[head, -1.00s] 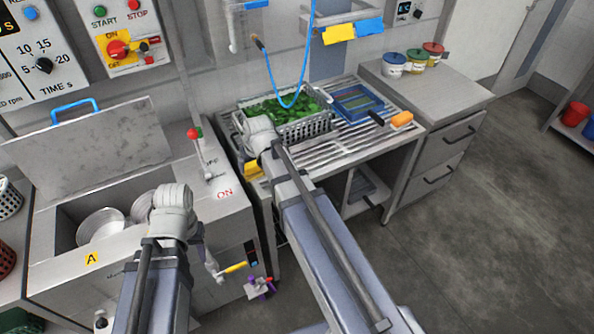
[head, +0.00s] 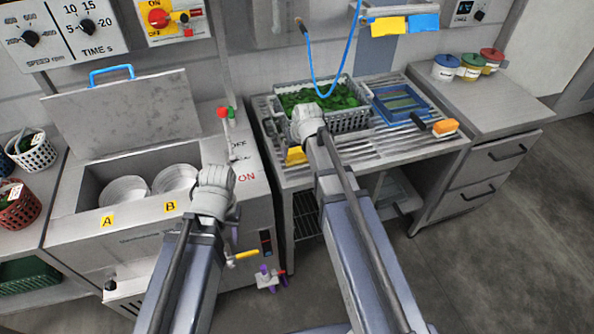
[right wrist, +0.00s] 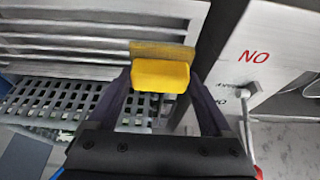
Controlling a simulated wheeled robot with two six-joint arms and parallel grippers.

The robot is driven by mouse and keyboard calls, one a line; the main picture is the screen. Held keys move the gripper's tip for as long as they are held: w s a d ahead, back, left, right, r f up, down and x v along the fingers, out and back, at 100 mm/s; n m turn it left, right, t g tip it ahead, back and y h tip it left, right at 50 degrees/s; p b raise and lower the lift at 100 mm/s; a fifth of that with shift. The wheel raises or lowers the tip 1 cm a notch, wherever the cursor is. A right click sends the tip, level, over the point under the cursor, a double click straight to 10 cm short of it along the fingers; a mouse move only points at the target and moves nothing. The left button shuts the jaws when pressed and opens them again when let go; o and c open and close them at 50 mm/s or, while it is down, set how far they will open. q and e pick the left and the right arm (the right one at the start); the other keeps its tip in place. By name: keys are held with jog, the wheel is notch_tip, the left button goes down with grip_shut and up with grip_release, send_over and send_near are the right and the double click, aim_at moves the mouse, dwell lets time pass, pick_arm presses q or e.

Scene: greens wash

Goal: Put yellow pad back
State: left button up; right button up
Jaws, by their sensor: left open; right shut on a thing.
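The yellow pad (right wrist: 161,76) is between the fingers of my right gripper (right wrist: 163,92), which is shut on it. In the head view the pad (head: 296,155) shows just below my right wrist, at the front left of the slatted drain table (head: 375,155); I cannot tell whether it touches the table. My left gripper (head: 233,225) is open in front of the washer, mostly hidden behind its own wrist. On the wall rail, a yellow piece (head: 389,26) hangs beside a blue piece (head: 424,22).
A grey basket of greens (head: 345,121) stands behind my right gripper. A blue frame (head: 400,103) and an orange-headed brush (head: 445,127) lie to its right. A blue hose (head: 345,75) hangs above the basket. The washer (head: 95,235) with its raised lid is on the left.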

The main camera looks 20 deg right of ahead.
jog(key=shift+f+b, duration=2.55)
jog(key=shift+f, duration=0.65)
jog(key=shift+f, duration=0.2)
jog(key=o, duration=1)
jog(key=shift+c, duration=0.2)
jog(key=shift+r, duration=0.2)
jog(key=p+v, duration=1.1)
jog(key=v, duration=0.1)
jog(key=s+a+n+g, duration=0.1)
jog(key=s+a+g, duration=0.1)
jog(key=s+a, duration=0.4)
jog(key=s+a+f+n+g+h, duration=0.1)
jog(key=s+a+n+g, duration=0.1)
jog(key=s+a, duration=0.5)
jog(key=s+g, duration=0.1)
jog(key=s, duration=0.5)
jog(key=shift+a+f+h, duration=0.25)
jog(key=shift+h, duration=0.05)
